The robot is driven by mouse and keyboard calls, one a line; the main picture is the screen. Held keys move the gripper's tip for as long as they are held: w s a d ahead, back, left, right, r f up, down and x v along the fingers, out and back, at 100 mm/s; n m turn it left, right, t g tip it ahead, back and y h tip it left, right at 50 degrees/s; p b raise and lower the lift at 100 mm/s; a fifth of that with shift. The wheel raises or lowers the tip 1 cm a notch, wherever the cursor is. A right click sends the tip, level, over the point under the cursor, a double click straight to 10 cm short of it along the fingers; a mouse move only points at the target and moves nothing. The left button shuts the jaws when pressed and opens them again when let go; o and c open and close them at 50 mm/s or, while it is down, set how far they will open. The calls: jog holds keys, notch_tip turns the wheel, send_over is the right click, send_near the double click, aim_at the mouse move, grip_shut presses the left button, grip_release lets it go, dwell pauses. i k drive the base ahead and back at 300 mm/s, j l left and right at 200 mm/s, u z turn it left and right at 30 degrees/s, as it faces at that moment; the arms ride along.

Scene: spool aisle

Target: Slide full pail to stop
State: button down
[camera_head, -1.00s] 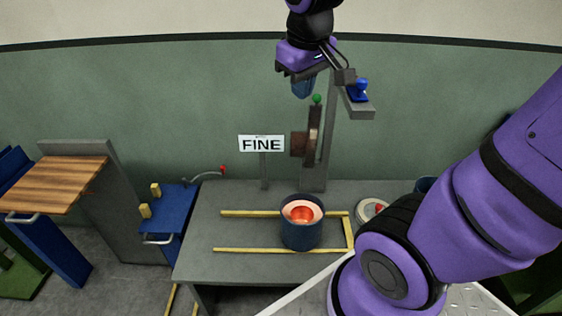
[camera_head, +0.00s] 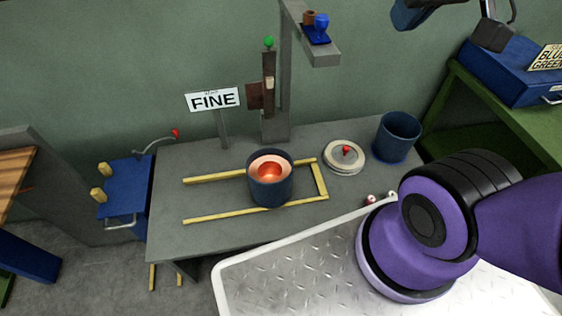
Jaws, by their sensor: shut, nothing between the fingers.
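The full pail (camera_head: 270,190) is dark blue with a pale inner ring and glowing orange-red contents. It stands upright on the grey bench (camera_head: 180,240), between two yellow rails (camera_head: 213,178). A yellow crossbar (camera_head: 320,183) closes the rails at the right end as the stop. A gap shows between the pail and this crossbar.
A round lid with a red knob (camera_head: 345,156) and a second blue pail (camera_head: 397,138) stand right of the rails. Behind are a FINE sign (camera_head: 213,99) and a grey post (camera_head: 285,75) with a bracket. A metal plate (camera_head: 300,280) lies in front.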

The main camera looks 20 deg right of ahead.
aim_at(269, 171)
jog(key=j+z, duration=0.45)
jog(key=k+j+z, duration=0.1)
jog(key=j+z, duration=0.35)
jog(key=k+j+z, duration=0.15)
jog(key=j+z, duration=0.15)
jog(key=z, duration=0.15)
jog(key=k+j, duration=0.25)
jog(key=j, duration=0.2)
jog(key=k+j+z, duration=0.1)
jog(key=k+j, duration=0.15)
jog(key=j, duration=0.15)
